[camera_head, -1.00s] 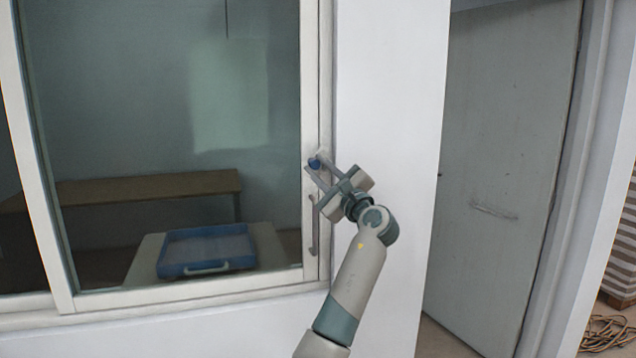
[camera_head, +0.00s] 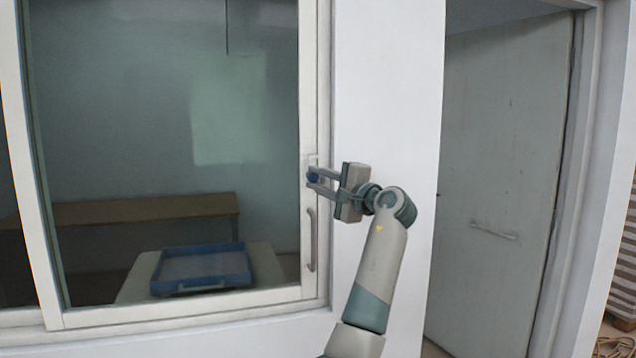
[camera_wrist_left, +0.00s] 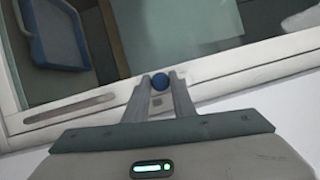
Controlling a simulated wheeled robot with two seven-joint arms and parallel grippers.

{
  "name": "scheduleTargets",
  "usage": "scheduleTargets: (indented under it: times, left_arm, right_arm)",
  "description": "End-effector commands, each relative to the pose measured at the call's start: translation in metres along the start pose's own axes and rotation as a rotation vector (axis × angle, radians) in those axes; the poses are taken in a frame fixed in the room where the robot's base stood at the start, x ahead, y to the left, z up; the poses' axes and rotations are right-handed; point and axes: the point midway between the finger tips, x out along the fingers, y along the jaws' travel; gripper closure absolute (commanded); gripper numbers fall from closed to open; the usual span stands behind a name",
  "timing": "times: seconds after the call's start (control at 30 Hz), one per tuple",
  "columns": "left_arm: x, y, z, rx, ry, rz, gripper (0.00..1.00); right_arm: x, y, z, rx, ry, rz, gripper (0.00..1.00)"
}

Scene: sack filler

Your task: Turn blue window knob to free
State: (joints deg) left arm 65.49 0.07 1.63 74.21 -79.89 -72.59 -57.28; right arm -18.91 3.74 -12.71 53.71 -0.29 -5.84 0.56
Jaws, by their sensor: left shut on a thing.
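The blue knob (camera_head: 314,178) sits on the right frame of the window (camera_head: 310,120), above the window's long vertical handle. My left gripper (camera_head: 314,177) reaches it from the right, with one finger above it and one below it. In the left wrist view the blue knob (camera_wrist_left: 160,82) shows between the two fingertips (camera_wrist_left: 159,80), which are closed on it. The fingers hide part of the knob, and I cannot tell its exact turn angle. My right gripper is in neither current view.
The window's grey handle (camera_head: 311,240) is just below the gripper. Behind the glass, a blue tray (camera_head: 240,284) rests on a pale table, with a brown bench (camera_head: 120,210) behind. White wall (camera_head: 385,90) lies right of the window, then a grey door (camera_head: 500,180).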

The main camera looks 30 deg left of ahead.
Motion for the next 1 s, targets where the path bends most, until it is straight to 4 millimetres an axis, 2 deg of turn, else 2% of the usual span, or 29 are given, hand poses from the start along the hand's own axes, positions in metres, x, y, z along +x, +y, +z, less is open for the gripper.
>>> scheduleTargets:
  times: [0.37,0.4,0.43,0.8,1.0]
  left_arm:
    - [0.000,-0.001,0.000,-0.006,0.000,0.001,0.99]
    - [0.000,-0.001,0.000,-0.006,0.000,0.001,0.67]
    - [0.000,-0.001,0.000,-0.006,0.000,0.001,0.60]
    - [-0.001,0.000,0.000,-0.004,0.000,0.001,0.59]
    - [-0.012,0.001,-0.001,-0.004,0.001,0.000,0.59]
  right_arm:
    - [0.000,0.000,0.000,0.000,0.001,0.000,0.69]
    - [0.000,0.000,0.000,0.000,0.001,0.000,0.69]
    - [0.000,0.000,0.000,0.000,0.001,0.000,0.69]
    - [0.000,0.000,0.000,0.000,0.001,0.000,0.69]
    - [0.004,-0.001,-0.003,0.000,0.014,-0.001,0.69]
